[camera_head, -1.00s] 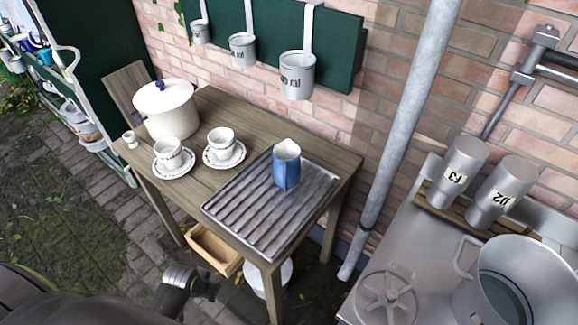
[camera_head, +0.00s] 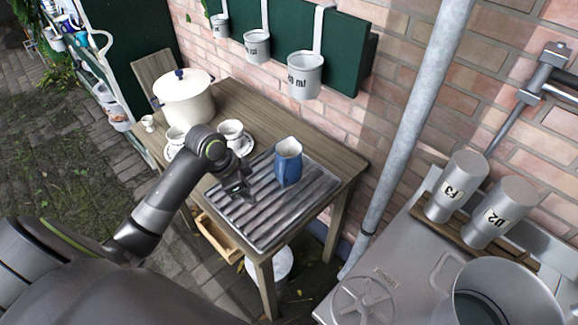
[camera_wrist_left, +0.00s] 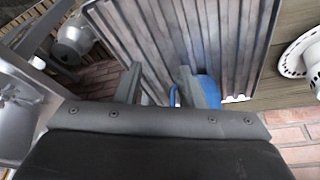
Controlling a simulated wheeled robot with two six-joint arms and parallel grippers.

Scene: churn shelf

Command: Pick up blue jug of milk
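The blue jug (camera_head: 288,163) stands upright on the grey ribbed tray (camera_head: 262,215) on the wooden table. My left gripper (camera_head: 236,188) is over the tray, to the left of the jug in the head view. In the left wrist view the two fingers of my left gripper (camera_wrist_left: 160,80) are apart with nothing gripped. The blue jug (camera_wrist_left: 209,90) shows there mostly behind the right-hand finger, with its handle just inside that finger. Whether a finger touches the jug cannot be told. My right gripper is not in view.
A cream pot (camera_head: 187,100) and two cups on saucers stand at the table's left; my arm partly covers one cup. White measuring cups (camera_head: 304,75) hang on the wall behind. A metal counter with canisters (camera_head: 452,185) and a steel pot (camera_head: 497,290) is at the right.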

